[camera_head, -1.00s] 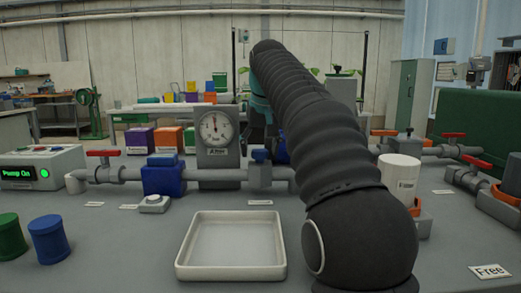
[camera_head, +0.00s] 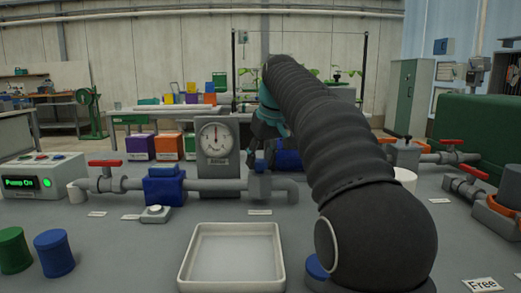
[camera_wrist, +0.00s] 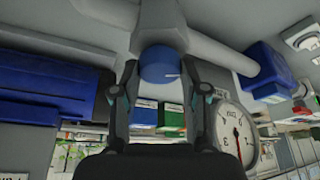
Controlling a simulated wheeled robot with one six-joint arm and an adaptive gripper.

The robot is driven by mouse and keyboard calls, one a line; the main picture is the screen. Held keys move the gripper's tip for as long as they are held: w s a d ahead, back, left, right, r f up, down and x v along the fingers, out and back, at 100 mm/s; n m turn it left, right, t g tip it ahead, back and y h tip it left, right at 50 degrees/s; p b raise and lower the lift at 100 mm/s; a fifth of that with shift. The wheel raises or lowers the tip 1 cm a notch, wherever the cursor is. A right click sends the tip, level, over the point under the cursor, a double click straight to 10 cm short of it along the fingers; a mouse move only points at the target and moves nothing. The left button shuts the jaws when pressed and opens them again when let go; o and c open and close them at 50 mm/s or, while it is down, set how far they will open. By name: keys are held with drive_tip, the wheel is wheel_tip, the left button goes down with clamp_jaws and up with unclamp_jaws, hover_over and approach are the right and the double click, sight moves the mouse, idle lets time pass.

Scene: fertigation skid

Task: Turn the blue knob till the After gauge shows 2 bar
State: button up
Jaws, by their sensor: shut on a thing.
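The blue knob (camera_head: 259,166) sits on top of a grey valve on the pipe, right of the gauge post.
A white tray (camera_head: 232,284) lies in front of the pipe. A pump box (camera_head: 40,178) reading "Pump On" stands left, near a red-handled valve (camera_head: 105,163). Blue and green cylinders (camera_head: 54,253) stand at front left. My arm hides part of the right side.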

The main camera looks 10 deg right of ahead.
drive_tip(key=shift+n, duration=0.5)
drive_tip(key=o, duration=1.1)
drive_tip(key=shift+o, duration=0.2)
drive_tip(key=v, duration=1.2)
drive_tip(key=shift+d, duration=0.2)
